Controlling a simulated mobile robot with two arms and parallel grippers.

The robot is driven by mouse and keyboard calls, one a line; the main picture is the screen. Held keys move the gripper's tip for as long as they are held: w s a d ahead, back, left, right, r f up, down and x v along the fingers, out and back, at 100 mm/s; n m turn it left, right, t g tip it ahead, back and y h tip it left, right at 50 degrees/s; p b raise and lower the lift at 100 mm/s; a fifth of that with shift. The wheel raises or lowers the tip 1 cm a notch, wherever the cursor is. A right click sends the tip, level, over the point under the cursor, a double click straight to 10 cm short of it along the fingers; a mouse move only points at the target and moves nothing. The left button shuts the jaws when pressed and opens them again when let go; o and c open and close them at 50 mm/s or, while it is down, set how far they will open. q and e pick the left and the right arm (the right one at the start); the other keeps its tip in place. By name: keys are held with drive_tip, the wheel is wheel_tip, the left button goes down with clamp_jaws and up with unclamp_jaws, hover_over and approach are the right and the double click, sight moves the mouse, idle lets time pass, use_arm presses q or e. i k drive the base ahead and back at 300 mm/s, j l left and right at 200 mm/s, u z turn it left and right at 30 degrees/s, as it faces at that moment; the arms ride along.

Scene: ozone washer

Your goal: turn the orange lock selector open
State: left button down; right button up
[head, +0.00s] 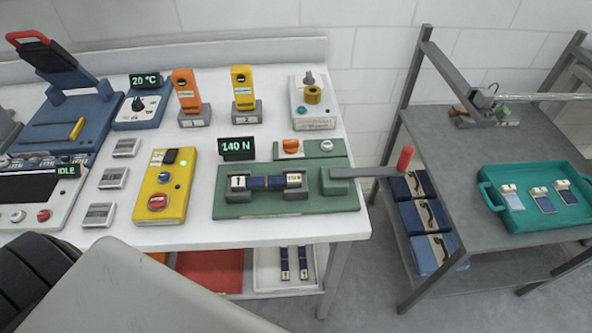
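The orange lock selector (290,146) is a small orange knob on top of a green block at the back of the green press fixture (290,204). A pale round button (326,145) sits to its right on the same block. The knob's exact pointing direction is too small to tell. A grey lever (365,171) with a red grip (405,158) reaches right from the fixture, past the table edge. Dark blue parts (266,183) with pale ends lie in the fixture.
A display (237,148) reading 140 N stands left of the selector. A yellow box (163,185) with a red button is further left. A grey box (314,102) with a yellow ring stands behind. A teal tray (541,221) sits on the right-hand table.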

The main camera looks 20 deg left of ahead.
sight(291, 146)
drive_tip(key=l+u, duration=0.2)
drive_tip(key=u, duration=0.3)
drive_tip(key=l+u, duration=0.15)
drive_tip(key=u, duration=0.35)
drive_tip(key=k+l+u, duration=0.1)
drive_tip(key=u, duration=0.4)
